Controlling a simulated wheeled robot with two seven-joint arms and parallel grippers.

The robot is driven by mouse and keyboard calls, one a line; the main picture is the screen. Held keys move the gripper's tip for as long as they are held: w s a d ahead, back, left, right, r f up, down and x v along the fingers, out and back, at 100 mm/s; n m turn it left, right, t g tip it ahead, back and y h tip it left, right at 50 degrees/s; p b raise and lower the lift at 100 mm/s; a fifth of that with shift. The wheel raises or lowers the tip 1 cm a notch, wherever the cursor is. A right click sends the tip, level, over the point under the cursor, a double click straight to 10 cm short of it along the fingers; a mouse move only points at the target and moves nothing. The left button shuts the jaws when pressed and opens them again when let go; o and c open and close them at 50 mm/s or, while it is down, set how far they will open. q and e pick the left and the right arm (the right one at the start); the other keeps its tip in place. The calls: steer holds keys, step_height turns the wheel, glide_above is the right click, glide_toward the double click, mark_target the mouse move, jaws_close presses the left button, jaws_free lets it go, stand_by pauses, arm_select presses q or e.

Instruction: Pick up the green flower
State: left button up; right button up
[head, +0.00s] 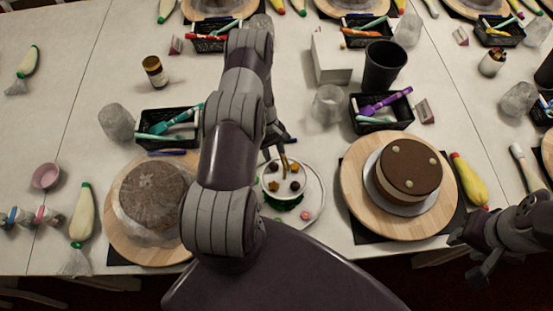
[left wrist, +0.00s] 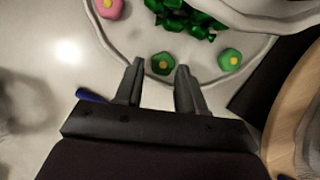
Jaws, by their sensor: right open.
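A green flower with a yellow centre (left wrist: 162,64) lies on a white plate (left wrist: 205,72) in the left wrist view, between the tips of my left gripper (left wrist: 160,72). The fingers are apart; I cannot tell if they touch it. A second green flower (left wrist: 230,59) lies to its right on the plate, and a pink flower (left wrist: 109,8) is at the upper left. In the head view, my left gripper (head: 278,143) is at the plate (head: 317,188), and my arm hides part of it. My right gripper (head: 474,262) is open and empty at the lower right.
A chocolate cake (head: 410,170) sits on a wooden turntable (head: 356,194) to the right. A black basket (head: 360,122) and black cup (head: 383,66) stand behind.

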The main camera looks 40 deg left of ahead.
arm_select(q)
steer(key=shift+s+d+f, duration=0.2)
steer(key=shift+f, duration=0.25)
steer(key=shift+s+d+f, duration=0.1)
steer(key=shift+s+f, duration=0.05)
steer(key=shift+s, duration=0.15)
steer(key=shift+w+f, duration=0.1)
steer(key=c, duration=0.7)
arm_select(e)
steer(key=shift+s+r, duration=0.3)
